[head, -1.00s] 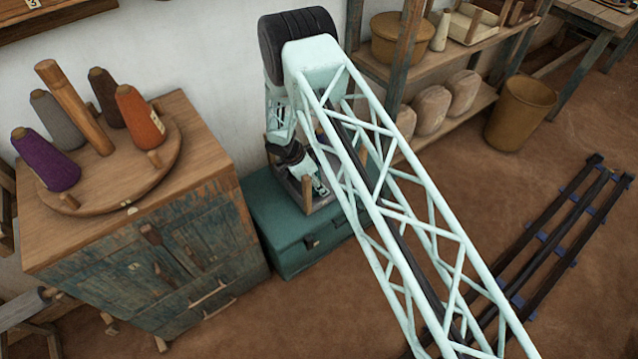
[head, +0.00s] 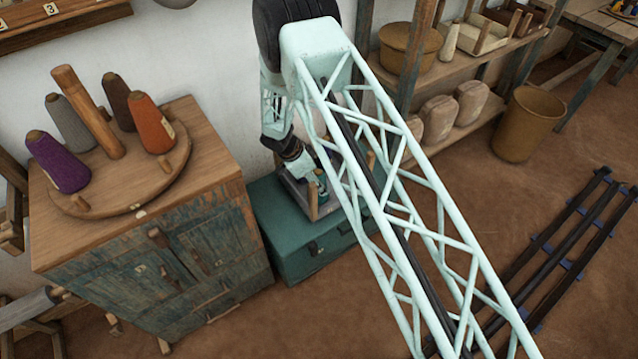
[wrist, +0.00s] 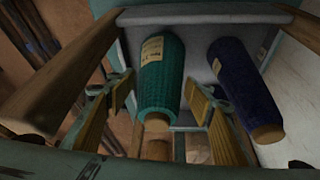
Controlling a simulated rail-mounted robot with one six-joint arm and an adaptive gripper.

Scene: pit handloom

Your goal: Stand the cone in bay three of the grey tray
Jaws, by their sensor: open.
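A green cone (wrist: 162,72) with a pale label is in the grey tray (wrist: 205,15), its narrow wooden-coloured tip towards me in the wrist view. A dark blue cone (wrist: 243,85) is in the tray to its right, apart from it. My gripper (wrist: 160,98) is open, with one finger on each side of the green cone and visible gaps between. In the head view the tray (head: 327,207) sits on a teal chest, and the green cone (head: 321,184) shows partly behind my arm. I cannot read the bay numbers.
Wooden posts (wrist: 62,70) rise at the tray's edges, close to my fingers. The teal chest (head: 300,250) stands between a cabinet (head: 150,250) and a shelf. A round board (head: 120,190) on the cabinet carries purple, grey, brown and orange cones. A white wall is behind.

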